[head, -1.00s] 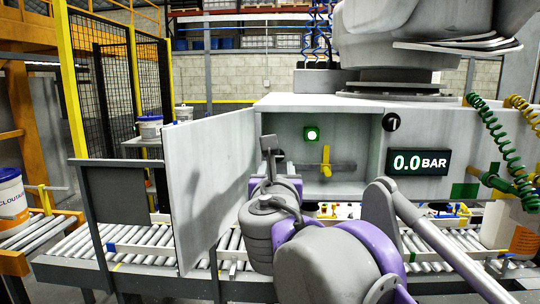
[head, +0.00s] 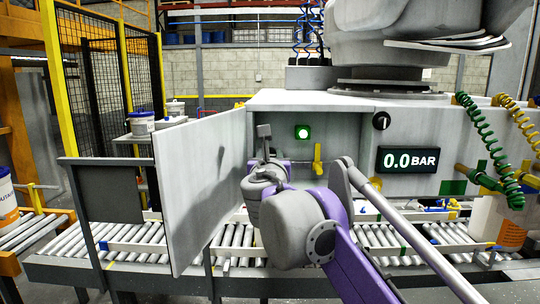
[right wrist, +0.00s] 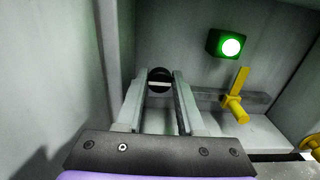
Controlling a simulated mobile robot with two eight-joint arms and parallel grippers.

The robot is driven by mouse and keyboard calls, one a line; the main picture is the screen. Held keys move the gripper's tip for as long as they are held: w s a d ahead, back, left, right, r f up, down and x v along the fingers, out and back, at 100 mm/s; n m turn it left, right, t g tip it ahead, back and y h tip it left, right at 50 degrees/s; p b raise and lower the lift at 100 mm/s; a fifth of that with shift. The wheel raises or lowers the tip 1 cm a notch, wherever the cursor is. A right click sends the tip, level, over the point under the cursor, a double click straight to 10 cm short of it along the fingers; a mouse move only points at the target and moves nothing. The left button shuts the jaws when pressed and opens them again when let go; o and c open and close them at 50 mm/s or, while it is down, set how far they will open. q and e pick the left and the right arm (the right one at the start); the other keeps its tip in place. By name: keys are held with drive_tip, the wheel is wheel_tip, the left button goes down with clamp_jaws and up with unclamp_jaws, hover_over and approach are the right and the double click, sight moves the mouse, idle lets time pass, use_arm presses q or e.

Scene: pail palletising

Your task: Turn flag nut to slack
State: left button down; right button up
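A yellow upright flag-shaped handle (head: 317,158), which looks like the flag nut, stands on a grey bar inside the open cabinet. It also shows in the right wrist view (right wrist: 238,92), right of my gripper and apart from it. My right gripper (head: 265,150) is inside the cabinet's left part. In the right wrist view its two fingers (right wrist: 158,92) are apart. A round black knob with a white bar (right wrist: 158,80) shows between the fingertips; I cannot tell whether they touch it. My left gripper is not in view.
A lit green lamp (head: 303,132) is on the cabinet's back wall. The open door (head: 205,185) stands left of my arm. A display (head: 411,160) reads 0.0 BAR, below a black dial (head: 381,120). A roller conveyor (head: 130,243) runs in front.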

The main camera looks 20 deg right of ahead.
clamp_jaws()
